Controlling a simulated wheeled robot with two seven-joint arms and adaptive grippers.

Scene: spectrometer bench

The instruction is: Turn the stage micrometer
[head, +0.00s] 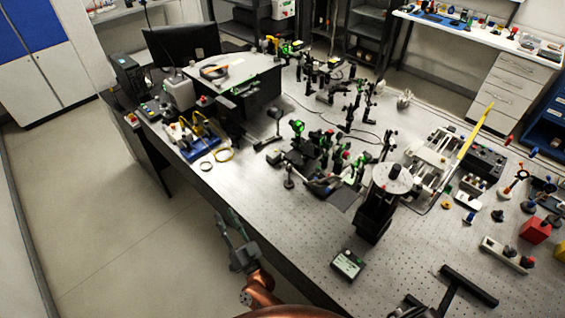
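A cluster of small stages and mounts with green parts (298,150) stands on the bench (290,215). The stage micrometer is too small to pick out with certainty.
A black post with a round grey top (392,180) stands right of the optics cluster. A small dark box with a display (348,263) lies near the front edge. Bare bench lies between.

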